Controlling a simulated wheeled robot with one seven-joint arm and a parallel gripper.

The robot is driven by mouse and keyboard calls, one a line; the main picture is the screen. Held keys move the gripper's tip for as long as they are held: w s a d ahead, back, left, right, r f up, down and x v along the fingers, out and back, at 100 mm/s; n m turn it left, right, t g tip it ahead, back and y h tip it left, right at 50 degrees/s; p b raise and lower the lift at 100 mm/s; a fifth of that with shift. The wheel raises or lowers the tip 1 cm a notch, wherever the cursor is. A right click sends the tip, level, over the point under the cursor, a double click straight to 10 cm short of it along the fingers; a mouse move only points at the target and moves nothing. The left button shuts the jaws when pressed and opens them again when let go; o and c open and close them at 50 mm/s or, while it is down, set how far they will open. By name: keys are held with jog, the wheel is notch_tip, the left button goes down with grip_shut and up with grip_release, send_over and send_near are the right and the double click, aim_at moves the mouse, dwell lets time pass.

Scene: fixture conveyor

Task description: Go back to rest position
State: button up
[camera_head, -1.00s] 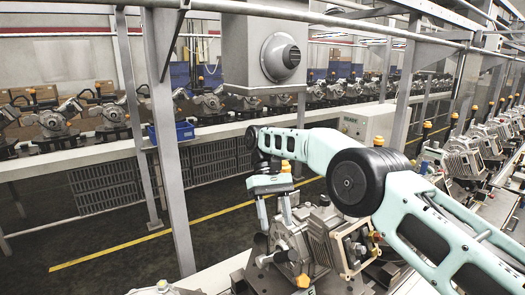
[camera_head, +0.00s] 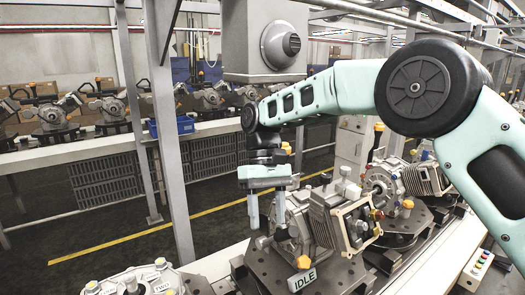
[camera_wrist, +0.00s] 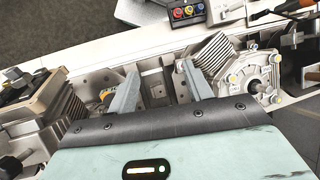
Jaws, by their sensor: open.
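My gripper (camera_head: 267,212) hangs from my teal arm near the middle of the head view, fingers pointing down. Its two fingers are apart with nothing between them. They are beside the left side of a grey motor-like part (camera_head: 336,218) on a dark round fixture with an IDLE sign (camera_head: 302,280). I cannot tell whether they touch it. In the wrist view the two grey fingers (camera_wrist: 160,92) also stand apart, over the conveyor surface, with ribbed metal parts to the left and right (camera_wrist: 212,58).
Another motor part (camera_head: 385,185) on its fixture stands close behind on the right. A further fixture (camera_head: 135,283) is at the front left. Grey steel posts (camera_head: 168,130) and a hanging duct (camera_head: 262,40) rise near my arm. A blue bin (camera_head: 185,125) sits on the back line.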

jog(key=s+d+f+t+b, duration=0.1)
jog(key=s+d+f+b, duration=0.3)
jog(key=s, duration=0.5)
jog(key=s+d+f+t+y+b, duration=0.1)
jog(key=s+d+f+t+b, duration=0.1)
jog(key=s+d+f+b, duration=0.2)
jog(key=s+d+f+n+t+b, duration=0.1)
jog(key=s+d+f+b, duration=0.4)
jog(key=s, duration=0.9)
notch_tip(320, 180, down, 4)
jog(key=shift+s+r+t+b, duration=0.3)
jog(key=shift+s+t, duration=0.1)
jog(key=shift+t, duration=0.3)
